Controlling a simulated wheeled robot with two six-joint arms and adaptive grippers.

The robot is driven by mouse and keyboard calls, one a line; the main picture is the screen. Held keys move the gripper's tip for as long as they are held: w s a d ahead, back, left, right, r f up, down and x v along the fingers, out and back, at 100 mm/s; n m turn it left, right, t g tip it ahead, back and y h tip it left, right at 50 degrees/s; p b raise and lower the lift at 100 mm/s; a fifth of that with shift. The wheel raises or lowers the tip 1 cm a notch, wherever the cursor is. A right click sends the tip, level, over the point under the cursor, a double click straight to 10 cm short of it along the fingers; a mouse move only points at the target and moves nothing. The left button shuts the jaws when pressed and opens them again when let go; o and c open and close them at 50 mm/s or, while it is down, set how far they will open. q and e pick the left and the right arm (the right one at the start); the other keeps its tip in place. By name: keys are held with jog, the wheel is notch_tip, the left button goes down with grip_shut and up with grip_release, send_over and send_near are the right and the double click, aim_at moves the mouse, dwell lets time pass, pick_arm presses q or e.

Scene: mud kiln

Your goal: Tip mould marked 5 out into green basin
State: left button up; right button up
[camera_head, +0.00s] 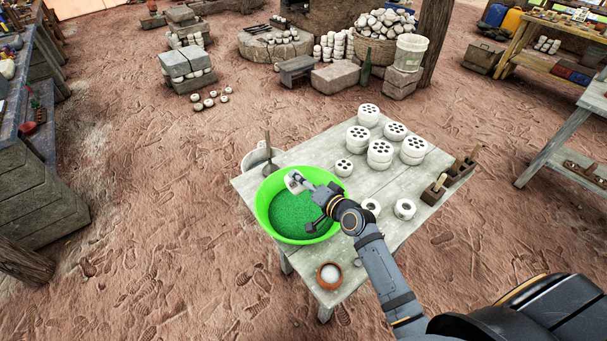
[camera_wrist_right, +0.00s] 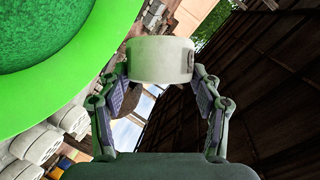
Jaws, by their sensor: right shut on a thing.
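A green basin (camera_head: 266,222) with green grainy material in it stands on the pale wooden table (camera_head: 300,157). My right gripper (camera_head: 304,186) is shut on a small white round mould (camera_head: 294,181) and holds it above the far part of the basin. The mould looks tilted onto its side in the head view. In the wrist view the mould (camera_wrist_right: 160,58) sits between both fingers, and the basin (camera_wrist_right: 95,85) fills the upper left. No number is readable on the mould, and its inside is hidden. My left gripper is out of view.
Several white moulds with holes (camera_head: 380,150) stand on the table right of the basin, with a ring-shaped one (camera_head: 405,208) nearer. A brown bowl (camera_head: 329,274) is near the front edge.

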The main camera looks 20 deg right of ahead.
jog(key=r+n+h+p, duration=0.1)
jog(key=p, duration=0.2)
jog(key=shift+r+n, duration=0.1)
jog(key=shift+n, duration=0.3)
jog(key=shift+g+p, duration=0.3)
jog(key=shift+p, duration=0.2)
jog(key=shift+f+n, duration=0.25)
jog(key=shift+n, duration=0.15)
jog(key=n+h+p, duration=0.1)
jog(key=p, duration=0.1)
jog(key=r+n+h+p, duration=0.1)
jog(key=p, duration=0.2)
jog(key=n+p, duration=0.1)
jog(key=p, duration=0.1)
jog(key=shift+a+r+g+h+p, duration=0.1)
jog(key=shift+r+g+h+p, duration=0.2)
jog(key=shift+h+p, duration=0.1)
jog(key=shift+f+n+h+p, duration=0.1)
jog(key=shift+n+h+p, duration=0.2)
jog(key=shift+f+n+h, duration=0.2)
jog(key=shift+n+h, duration=0.1)
jog(key=shift+b, duration=0.3)
